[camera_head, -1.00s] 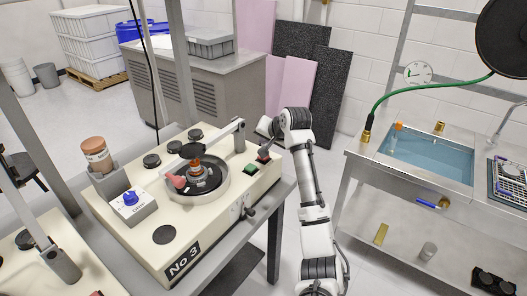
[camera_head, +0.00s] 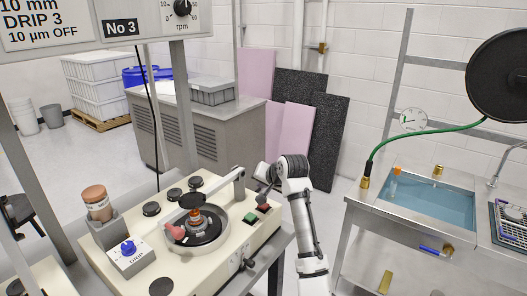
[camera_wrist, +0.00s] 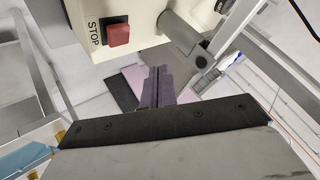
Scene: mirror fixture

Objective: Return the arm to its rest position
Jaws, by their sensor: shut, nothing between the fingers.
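My arm stands to the right of the cream machine marked No 3 (camera_head: 205,250), with its upper end bent left toward the machine's right side. My gripper (camera_wrist: 157,75) shows in the wrist view as two dark fingers close together, shut with nothing between them. The red STOP button (camera_wrist: 118,34) on the machine's face is above and left of the fingertips in that view, apart from them. In the head view the gripper's fingertips are too small to make out clearly.
A grey cabinet (camera_head: 200,125) and dark and pink panels (camera_head: 328,140) stand behind.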

